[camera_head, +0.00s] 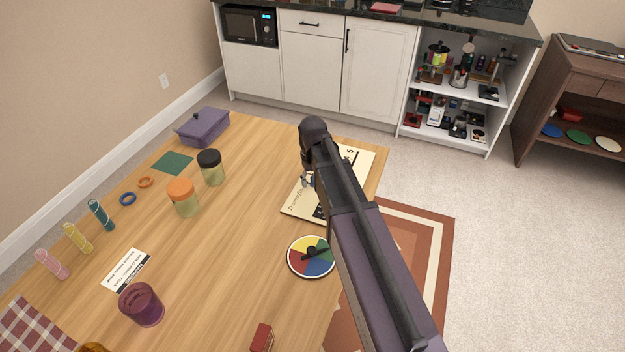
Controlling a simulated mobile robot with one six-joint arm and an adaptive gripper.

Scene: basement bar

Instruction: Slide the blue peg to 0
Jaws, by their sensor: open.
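A cream board (298,207) with black markings lies near the far right edge of the wooden table. A black 5 shows near its far end, and smaller lettering runs along its left side. My arm crosses over the board and covers its middle. My gripper (307,181) is open and points down over the board, mostly hidden behind my arm. A small bluish patch shows beside the fingers, but I cannot tell whether it is the blue peg. I cannot make out the 0 mark.
A four-colour disc (311,257) lies just nearer than the board. Two jars, one orange-lidded (183,197) and one black-lidded (211,167), stand left of it. The table's middle is clear.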

